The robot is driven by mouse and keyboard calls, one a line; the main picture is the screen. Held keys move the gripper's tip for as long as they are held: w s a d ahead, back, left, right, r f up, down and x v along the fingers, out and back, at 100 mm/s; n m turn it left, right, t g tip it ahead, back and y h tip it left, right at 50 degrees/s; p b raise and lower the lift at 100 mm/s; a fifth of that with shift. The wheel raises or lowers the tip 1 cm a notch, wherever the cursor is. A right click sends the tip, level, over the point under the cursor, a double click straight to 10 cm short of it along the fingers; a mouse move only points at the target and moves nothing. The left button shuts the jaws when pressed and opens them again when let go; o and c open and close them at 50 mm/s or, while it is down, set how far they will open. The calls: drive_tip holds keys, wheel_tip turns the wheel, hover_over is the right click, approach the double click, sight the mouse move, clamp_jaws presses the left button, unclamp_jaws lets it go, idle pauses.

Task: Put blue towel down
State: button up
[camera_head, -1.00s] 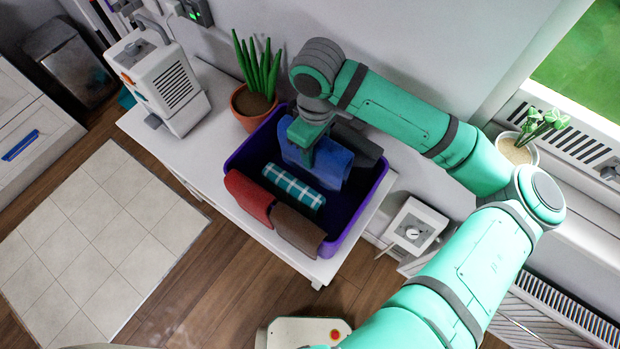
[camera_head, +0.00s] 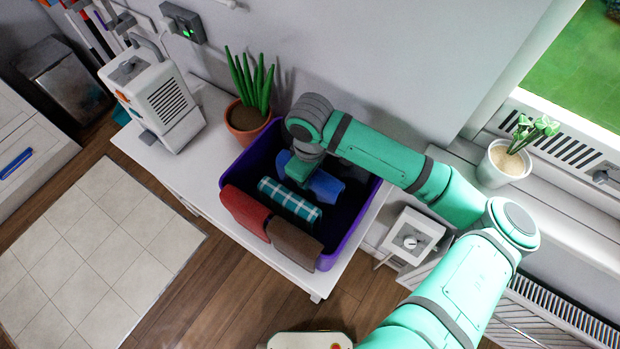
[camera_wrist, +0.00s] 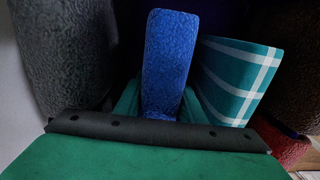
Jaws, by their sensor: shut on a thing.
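The blue towel (camera_head: 325,186) is inside the purple bin, low down, behind the teal checked towel. My gripper (camera_head: 299,170) is shut on the blue towel, reaching into the bin from above. In the wrist view the blue towel (camera_wrist: 168,65) stands upright between the fingers, which are partly hidden by the gripper body. The checked towel (camera_head: 290,200) lies beside it in the bin, and in the wrist view it shows just right of the blue towel (camera_wrist: 238,75). Whether the blue towel touches the bin floor is hidden.
The purple bin (camera_head: 338,246) stands on a white table (camera_head: 196,160). A red towel (camera_head: 245,208) and a brown towel (camera_head: 293,238) hang at its front edge. A dark grey towel (camera_wrist: 62,55) is left in the wrist view. A potted plant (camera_head: 246,118) and a white appliance (camera_head: 160,100) stand nearby.

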drive_tip(key=o, duration=1.1)
drive_tip(key=shift+f, duration=0.1)
wheel_tip(320, 180, up, 12)
drive_tip(key=shift+r, duration=0.2)
drive_tip(key=shift+f, duration=0.1)
